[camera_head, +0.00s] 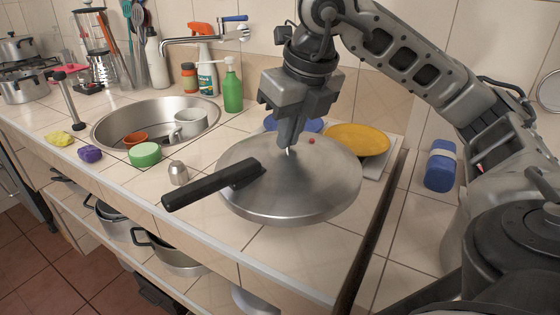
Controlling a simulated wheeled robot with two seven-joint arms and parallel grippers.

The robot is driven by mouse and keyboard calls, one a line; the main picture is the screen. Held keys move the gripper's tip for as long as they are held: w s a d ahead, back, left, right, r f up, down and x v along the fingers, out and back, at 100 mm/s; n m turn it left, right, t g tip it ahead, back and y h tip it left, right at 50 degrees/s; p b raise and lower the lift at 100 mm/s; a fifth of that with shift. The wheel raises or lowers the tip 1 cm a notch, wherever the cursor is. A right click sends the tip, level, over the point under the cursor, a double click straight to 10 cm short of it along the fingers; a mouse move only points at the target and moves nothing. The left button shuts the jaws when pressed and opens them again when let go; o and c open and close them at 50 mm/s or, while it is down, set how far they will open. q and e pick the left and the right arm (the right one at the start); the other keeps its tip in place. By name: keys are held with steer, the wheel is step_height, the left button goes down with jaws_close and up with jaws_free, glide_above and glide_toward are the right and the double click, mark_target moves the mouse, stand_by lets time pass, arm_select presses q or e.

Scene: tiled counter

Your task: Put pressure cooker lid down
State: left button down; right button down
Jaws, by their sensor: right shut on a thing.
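The pressure cooker lid (310,190) is a round grey metal disc with a long black handle (212,184) pointing left and toward the front. It is over the right part of the tiled counter; I cannot tell whether it touches the tiles. A small red button shows on its top. My right gripper (288,146) comes down from above and is shut on the small fitting at the lid's centre, mostly hidden by the fingers. My left gripper is not in view.
A sink (190,110) holding a white mug and a brown bowl lies left. A small metal weight (178,173) and a green bowl (145,154) stand near the handle. A yellow plate (358,140) and a blue plate lie behind the lid. A green bottle (232,88) stands at the back.

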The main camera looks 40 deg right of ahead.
mark_target(282, 156)
steer(key=w+f, duration=0.1)
steer(key=w+d+f, duration=0.1)
steer(key=f, duration=0.1)
steer(key=shift+w, duration=0.3)
steer(key=shift+s+x, duration=0.15)
steer(key=shift+x, duration=0.75)
steer(key=shift+s+x, duration=0.15)
steer(key=shift+x, duration=0.75)
steer(key=c, duration=1.6)
jaws_free()
steer(key=shift+f, duration=0.15)
steer(key=shift+s, duration=0.1)
steer(key=p+v, duration=0.1)
steer(key=v, duration=1.1)
